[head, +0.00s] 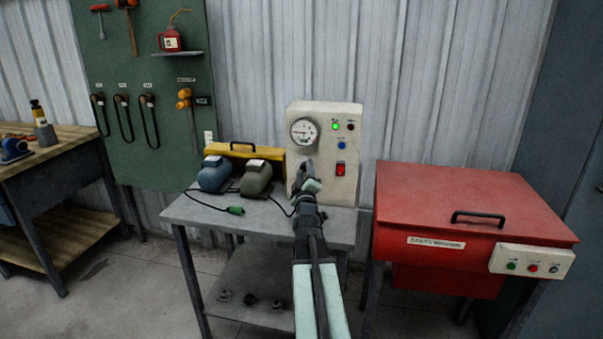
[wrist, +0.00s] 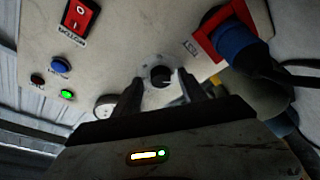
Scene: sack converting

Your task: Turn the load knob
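The load knob (wrist: 160,76) is a small round black knob with a white mark, on the cream face of the control box (head: 352,112). In the wrist view it sits between the two dark fingertips of my gripper (wrist: 162,84). The fingers are apart, one on each side of the knob, with pale panel showing between them and it. I cannot tell how far they reach over it in depth. In the head view my gripper (head: 306,174) is at the lower left of the box front, and it and the arm hide the knob.
The box bears a gauge (head: 304,131), a lit green lamp (head: 335,127), a blue button (head: 342,145) and a red switch (wrist: 78,20). A blue plug (wrist: 236,42) is close to the knob.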

